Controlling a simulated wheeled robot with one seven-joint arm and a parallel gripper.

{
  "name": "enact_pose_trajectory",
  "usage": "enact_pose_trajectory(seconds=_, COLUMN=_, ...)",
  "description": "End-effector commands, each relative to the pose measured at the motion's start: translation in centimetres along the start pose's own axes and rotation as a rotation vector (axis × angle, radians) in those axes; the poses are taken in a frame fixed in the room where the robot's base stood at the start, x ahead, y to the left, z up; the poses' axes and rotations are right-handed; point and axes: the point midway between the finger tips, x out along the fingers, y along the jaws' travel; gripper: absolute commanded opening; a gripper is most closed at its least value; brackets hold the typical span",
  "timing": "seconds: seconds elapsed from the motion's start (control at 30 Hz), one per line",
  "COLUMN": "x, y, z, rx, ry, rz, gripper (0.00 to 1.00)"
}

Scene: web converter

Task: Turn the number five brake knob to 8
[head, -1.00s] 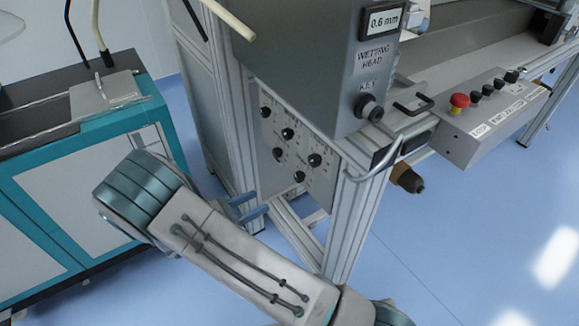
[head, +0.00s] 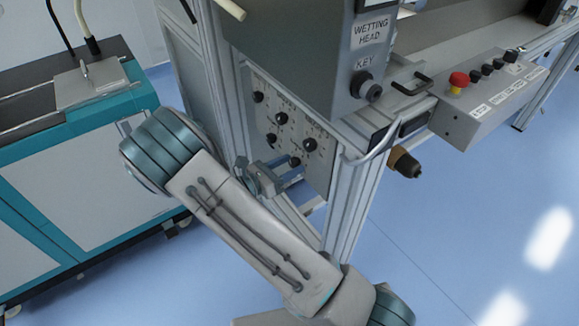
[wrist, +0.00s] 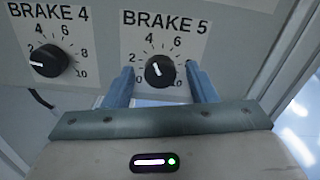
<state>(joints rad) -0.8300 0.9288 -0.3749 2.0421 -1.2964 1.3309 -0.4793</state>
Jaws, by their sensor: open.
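The brake 5 knob (wrist: 160,71) is black and round with a white pointer line, on a white dial label. My gripper (wrist: 160,67) is open, with one blue-grey finger on each side of the knob and a gap on both sides. It is hard to tell whether the fingertips reach level with the knob. In the head view, the knob (head: 295,161) is at the lower right of the panel, with my gripper (head: 278,173) close to it. The 8 on the dial is largely hidden by the right finger.
The brake 4 knob (wrist: 49,61) sits to the left on the same panel. More black knobs (head: 281,118) are above. A metal frame post (head: 352,215) stands right of the panel. A teal cabinet (head: 85,215) is at the left, with blue floor between.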

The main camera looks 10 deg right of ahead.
Motion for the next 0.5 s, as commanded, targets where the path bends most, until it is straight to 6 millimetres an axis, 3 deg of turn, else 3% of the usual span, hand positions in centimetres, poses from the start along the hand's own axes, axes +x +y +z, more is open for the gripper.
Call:
enact_pose_trajectory(seconds=0.33, x=0.44, y=-0.03, z=-0.01, rx=0.000, ry=0.001, rz=-0.001, gripper=0.52)
enact_pose_trajectory(seconds=0.5, x=0.43, y=-0.03, z=-0.01, rx=0.000, ry=0.001, rz=-0.001, gripper=0.07)
